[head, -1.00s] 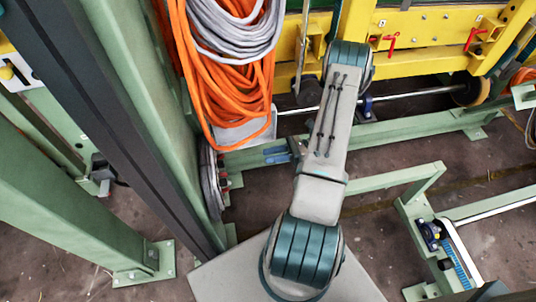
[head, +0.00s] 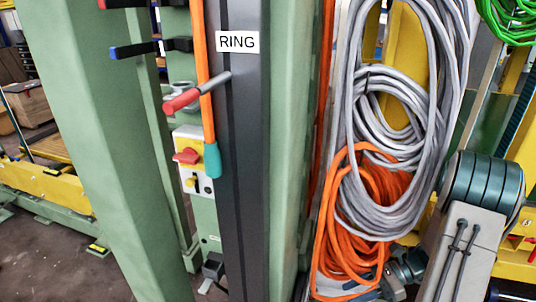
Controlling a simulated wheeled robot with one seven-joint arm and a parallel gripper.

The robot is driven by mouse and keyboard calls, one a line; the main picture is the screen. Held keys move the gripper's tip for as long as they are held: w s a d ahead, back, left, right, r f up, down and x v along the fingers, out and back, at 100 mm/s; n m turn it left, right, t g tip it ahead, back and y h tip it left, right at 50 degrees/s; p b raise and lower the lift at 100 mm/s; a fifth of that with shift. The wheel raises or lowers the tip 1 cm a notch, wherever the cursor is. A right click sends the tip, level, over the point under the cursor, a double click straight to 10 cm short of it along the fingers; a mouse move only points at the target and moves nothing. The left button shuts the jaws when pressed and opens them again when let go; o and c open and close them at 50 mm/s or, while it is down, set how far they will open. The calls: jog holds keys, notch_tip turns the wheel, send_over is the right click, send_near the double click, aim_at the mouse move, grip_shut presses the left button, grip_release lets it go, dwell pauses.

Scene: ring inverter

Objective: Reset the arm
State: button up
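My arm (head: 470,235) shows at the lower right of the head view, a grey link with a ribbed dark teal joint at its top. To its left, low in the picture, a dark part that looks like my gripper (head: 362,284) shows in front of the orange cable. It is small and partly lost against the cables, so its fingers cannot be made out. I see nothing held in it.
Grey cable coils (head: 405,120) and an orange coil (head: 350,215) hang close beside my arm. Floor shows at far left.

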jog(key=s+a+r+n+t+h+p, duration=0.1)
jog(key=s+a+r+n+h+p, duration=0.1)
jog(key=r, duration=0.9)
jog(key=s+a+r+n+t+h+p, duration=0.2)
jog(key=r+n+h+p, duration=0.4)
jog(key=r+n, duration=0.3)
jog(key=s+a+r+n+t+h+p, duration=0.1)
jog(key=s+a+r+n+h+p, duration=0.2)
jog(key=r, duration=0.9)
jog(key=s+n+h+p, duration=0.1)
jog(key=s+n+p, duration=0.1)
jog(key=p, duration=0.1)
jog(key=shift+a+r+t+h+p, duration=0.15)
jog(key=shift+r+t+h+p, duration=0.2)
jog(key=shift+r+t+h, duration=0.05)
